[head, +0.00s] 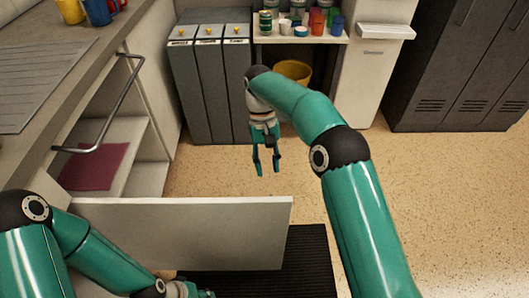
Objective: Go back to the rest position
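My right arm reaches forward from the lower right. Its gripper (267,168) points down above the speckled floor, with a gap between its fingers and nothing in it. It is in front of the grey bins (211,85) and beyond the white panel (220,232). My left arm lies low at the lower left, on the near side of the white panel. Its gripper (190,291) is at the bottom edge and mostly cut off, so its fingers cannot be made out.
The white panel juts out from the open counter cabinet, where a dark red mat (94,167) lies. A grey bar handle (122,102) stands beside the counter. A black floor mat (307,262) lies nearby. Dark lockers (460,70) stand behind. Floor at right is clear.

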